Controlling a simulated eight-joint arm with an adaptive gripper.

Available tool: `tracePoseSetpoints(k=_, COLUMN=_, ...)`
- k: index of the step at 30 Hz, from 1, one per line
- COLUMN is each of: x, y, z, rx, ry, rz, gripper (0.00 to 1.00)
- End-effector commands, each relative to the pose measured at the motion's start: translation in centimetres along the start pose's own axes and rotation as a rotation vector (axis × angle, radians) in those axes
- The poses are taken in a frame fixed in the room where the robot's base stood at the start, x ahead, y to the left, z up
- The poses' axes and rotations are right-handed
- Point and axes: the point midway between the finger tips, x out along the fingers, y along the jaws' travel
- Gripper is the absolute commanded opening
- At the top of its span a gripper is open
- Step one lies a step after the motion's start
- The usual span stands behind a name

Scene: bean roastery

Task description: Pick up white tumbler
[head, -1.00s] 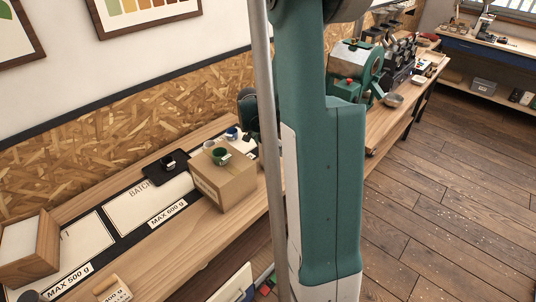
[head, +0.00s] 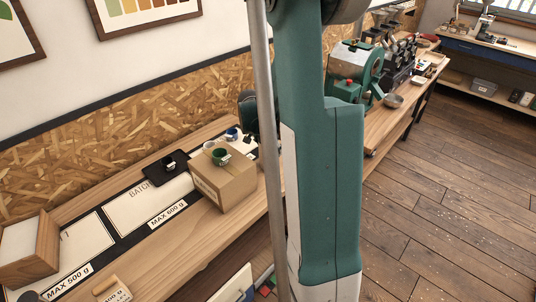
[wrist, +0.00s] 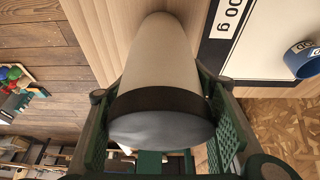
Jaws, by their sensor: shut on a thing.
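The white tumbler (wrist: 158,62) fills the middle of the wrist view. It has a cream body, a dark band and a dark grey end facing the camera. My gripper (wrist: 160,128) is shut on it, with a green padded finger on each side near the dark band. Wood boards lie behind its far end; I cannot tell whether it touches them. In the head view my own arm hides the tumbler and the fingers.
A cardboard box (head: 226,186) with a green cup (head: 219,154) on it stands on the bench. A blue cup (wrist: 303,62) is at the right in the wrist view. A black scale (head: 165,169) and white "MAX" mats lie further left.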

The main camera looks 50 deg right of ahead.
Motion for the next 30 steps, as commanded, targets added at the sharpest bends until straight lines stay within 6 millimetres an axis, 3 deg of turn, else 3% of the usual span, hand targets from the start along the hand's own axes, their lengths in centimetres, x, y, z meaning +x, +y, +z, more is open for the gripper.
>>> tracePoseSetpoints(k=16, x=-0.8, y=0.0, z=-0.3, rx=0.000, ry=0.000, rz=0.000, gripper=0.33)
tracePoseSetpoints(k=30, x=-6.3, y=0.0, z=-2.6, rx=0.000, ry=0.000, rz=0.000, gripper=0.33)
